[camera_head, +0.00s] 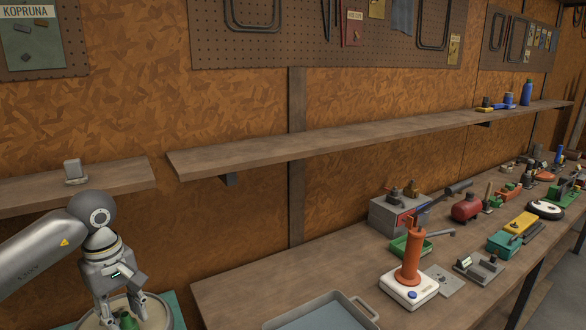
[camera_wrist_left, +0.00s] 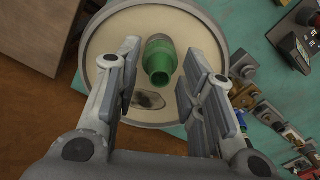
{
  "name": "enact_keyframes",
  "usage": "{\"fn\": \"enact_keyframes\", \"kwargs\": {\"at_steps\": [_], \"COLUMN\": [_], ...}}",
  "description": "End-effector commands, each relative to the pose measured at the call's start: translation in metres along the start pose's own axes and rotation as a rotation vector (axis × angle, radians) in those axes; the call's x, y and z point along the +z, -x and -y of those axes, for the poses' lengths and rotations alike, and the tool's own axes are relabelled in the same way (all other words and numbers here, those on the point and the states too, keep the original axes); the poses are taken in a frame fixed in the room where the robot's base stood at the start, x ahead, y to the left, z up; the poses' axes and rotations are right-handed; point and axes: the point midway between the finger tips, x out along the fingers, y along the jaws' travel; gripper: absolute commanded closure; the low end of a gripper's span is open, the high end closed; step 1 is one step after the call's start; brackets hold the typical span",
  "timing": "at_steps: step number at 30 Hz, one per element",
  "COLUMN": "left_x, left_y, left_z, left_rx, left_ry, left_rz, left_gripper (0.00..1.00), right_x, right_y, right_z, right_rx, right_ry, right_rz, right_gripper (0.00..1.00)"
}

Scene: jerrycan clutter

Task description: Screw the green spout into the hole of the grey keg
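The keg (camera_head: 153,312) is at the bottom left in the head view, cut by the frame edge. In the left wrist view its round beige top with a grey rim (camera_wrist_left: 110,40) fills the upper middle. The green spout (camera_wrist_left: 160,62) is over the keg's top, between my fingers; whether it sits in the hole is unclear. It also shows low in the head view (camera_head: 127,322). A dark oval patch (camera_wrist_left: 148,99) lies beside it. My left gripper (camera_wrist_left: 157,82) is open, its fingers on either side of the spout with gaps. My right gripper is out of view.
A teal surface (camera_wrist_left: 262,50) lies under the keg, with several small items to the right. A wooden workbench (camera_head: 240,290) holds a grey tray (camera_head: 345,301), an orange cylinder on a white base (camera_head: 412,262) and clutter. Wall shelves (camera_head: 330,138) run above.

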Motion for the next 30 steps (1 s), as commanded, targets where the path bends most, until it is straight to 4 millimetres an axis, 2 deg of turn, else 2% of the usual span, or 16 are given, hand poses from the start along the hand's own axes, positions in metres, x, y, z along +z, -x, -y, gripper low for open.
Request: {"fn": "enact_keyframes", "kwargs": {"at_steps": [3,11,17,24,29,30], "left_x": [0.0001,0.0001,0.0001,0.0001,0.0001,0.0], "left_y": [0.0103,0.0103,0.0103,0.0103,0.0102,0.0103], "left_z": [-0.0002,-0.0002,-0.0003,-0.0002,-0.0002,-0.0002], "left_rx": [0.0,0.001,0.001,0.001,0.001,0.001], "left_ry": [0.0,0.0,0.0,0.0,0.0,0.0], "left_rz": [0.0,0.0,0.0,0.0,0.0,0.0], "left_gripper": [0.63,0.63,0.38,0.4,0.6,0.6], "right_x": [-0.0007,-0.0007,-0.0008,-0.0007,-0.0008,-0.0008], "right_y": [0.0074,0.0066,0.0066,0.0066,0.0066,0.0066], "right_z": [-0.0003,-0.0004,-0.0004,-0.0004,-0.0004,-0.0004], "right_rx": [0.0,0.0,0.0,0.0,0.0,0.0], "right_ry": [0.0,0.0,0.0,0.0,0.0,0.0], "right_rz": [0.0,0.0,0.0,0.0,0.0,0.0], "right_gripper": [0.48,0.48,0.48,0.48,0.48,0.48]}}
